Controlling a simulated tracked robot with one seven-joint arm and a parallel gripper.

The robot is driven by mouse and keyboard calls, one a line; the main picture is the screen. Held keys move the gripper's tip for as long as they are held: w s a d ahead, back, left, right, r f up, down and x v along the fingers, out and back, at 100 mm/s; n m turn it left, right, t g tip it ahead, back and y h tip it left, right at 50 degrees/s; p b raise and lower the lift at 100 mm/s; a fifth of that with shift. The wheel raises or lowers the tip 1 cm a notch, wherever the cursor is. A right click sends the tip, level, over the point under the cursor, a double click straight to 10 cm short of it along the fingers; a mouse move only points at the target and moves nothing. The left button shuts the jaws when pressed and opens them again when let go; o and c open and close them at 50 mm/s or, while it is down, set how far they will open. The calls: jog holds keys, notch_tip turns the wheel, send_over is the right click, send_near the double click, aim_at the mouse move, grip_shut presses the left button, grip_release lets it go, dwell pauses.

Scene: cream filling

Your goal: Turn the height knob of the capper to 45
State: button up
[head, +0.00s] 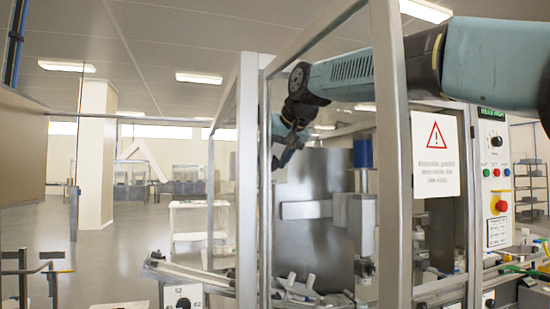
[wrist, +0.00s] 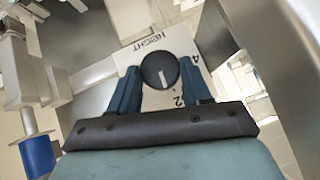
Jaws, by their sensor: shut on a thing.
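The height knob (wrist: 159,70) is a round black dial with a white pointer line, on a white plate (wrist: 128,56) marked HEIGHT, which reads upside down in the wrist view. The pointer points down in the picture, towards my gripper's palm. Parts of digits like 4 and 2 show at the plate's right and lower edge; the rest of the scale is covered. My gripper (wrist: 160,67) is shut on the knob, one blue finger on each side. In the head view my arm reaches into the framed capper (head: 247,180), and the knob there cannot be made out.
Frame posts (head: 390,150) and clear panels stand around my arm. A blue-topped metal column (head: 363,152) is close by inside. A control panel (head: 496,180) with a red button is at the right. Another dial (head: 183,303) shows low down. Open floor lies left.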

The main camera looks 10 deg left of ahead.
jog(key=shift+f, duration=0.25)
jog(key=o, duration=1.1)
jog(key=shift+r, duration=0.15)
jog(key=shift+c, duration=0.2)
jog(key=v, duration=1.3)
jog(key=shift+d+r, duration=0.15)
jog(key=shift+r, duration=0.1)
